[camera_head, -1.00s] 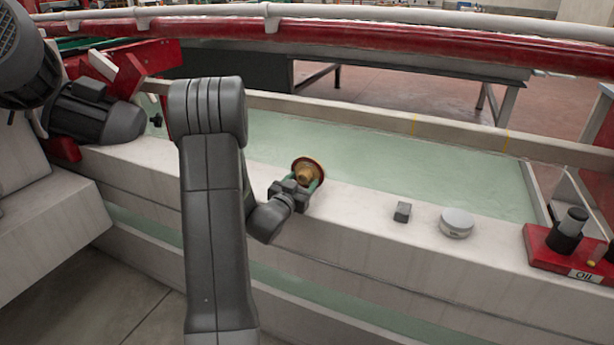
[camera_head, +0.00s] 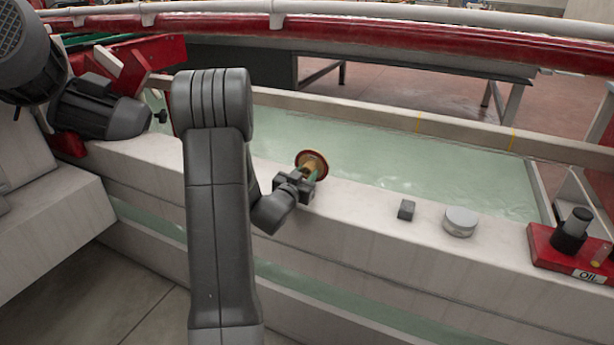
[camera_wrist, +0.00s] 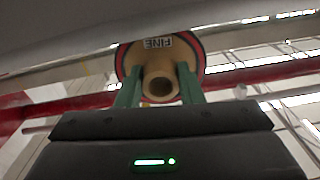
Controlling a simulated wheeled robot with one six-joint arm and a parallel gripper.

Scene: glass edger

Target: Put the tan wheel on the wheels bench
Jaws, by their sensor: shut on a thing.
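The tan wheel (camera_head: 311,162) has a dark red rim and a tan hub. My gripper (camera_head: 309,177) is shut on its hub and holds it over the pale ledge, at the near edge of the water trough. In the wrist view the wheel (camera_wrist: 134,56) shows a label reading "FINE" and a hollow tan hub, with the green fingers of my gripper (camera_wrist: 160,88) on either side of it. The wheel is tilted in the head view. I cannot make out a wheels bench for certain in either view.
On the pale ledge (camera_head: 350,225), right of my gripper, are a small dark block (camera_head: 406,209) and a round grey disc (camera_head: 460,221). A red tray labelled oil (camera_head: 547,252) is farther right. Pale green water (camera_head: 400,165) lies behind. Dark motors (camera_head: 98,110) are at left.

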